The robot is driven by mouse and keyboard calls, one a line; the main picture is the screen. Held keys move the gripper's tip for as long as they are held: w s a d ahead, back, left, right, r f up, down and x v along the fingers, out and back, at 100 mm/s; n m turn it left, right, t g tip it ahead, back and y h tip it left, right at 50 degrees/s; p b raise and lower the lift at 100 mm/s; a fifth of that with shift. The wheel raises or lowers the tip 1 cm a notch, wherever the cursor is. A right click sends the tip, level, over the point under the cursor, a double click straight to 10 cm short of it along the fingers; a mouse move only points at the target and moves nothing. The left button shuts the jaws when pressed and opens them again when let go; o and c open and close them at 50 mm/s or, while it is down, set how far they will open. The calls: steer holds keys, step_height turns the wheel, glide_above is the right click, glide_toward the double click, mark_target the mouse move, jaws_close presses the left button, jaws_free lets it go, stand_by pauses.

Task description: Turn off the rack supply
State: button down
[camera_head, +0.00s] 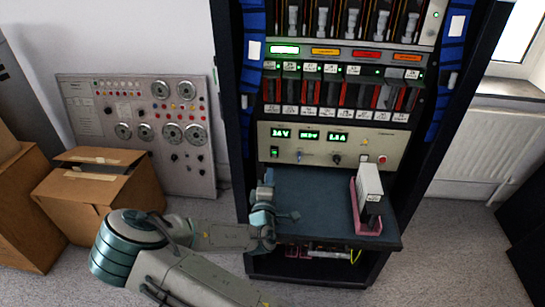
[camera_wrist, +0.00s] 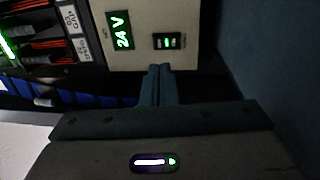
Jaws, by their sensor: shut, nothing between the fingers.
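The rack supply (camera_head: 350,138) is a beige panel in the black rack, with green displays lit; the left one reads 24 V. Its small black rocker switch (camera_head: 275,152) sits at the panel's lower left and shows green light. In the wrist view the switch (camera_wrist: 168,41) also glows green, beside the 24 V display (camera_wrist: 121,31). My gripper (camera_head: 264,190) is over the left side of the dark shelf, below the switch. In the wrist view my gripper (camera_wrist: 160,68) has its fingers together and empty, their tips close to the switch; I cannot tell whether they touch it.
The dark shelf (camera_head: 320,195) juts out below the supply. A white and black device in a pink holder (camera_head: 358,210) stands on its right side. A red button (camera_head: 382,159) is at the panel's right. Cardboard boxes (camera_head: 90,195) and a grey instrument panel (camera_head: 140,130) stand at left.

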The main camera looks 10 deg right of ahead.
mark_target(274, 150)
steer(key=p+x, duration=0.1)
steer(key=x, duration=0.7)
steer(key=shift+w, duration=0.1)
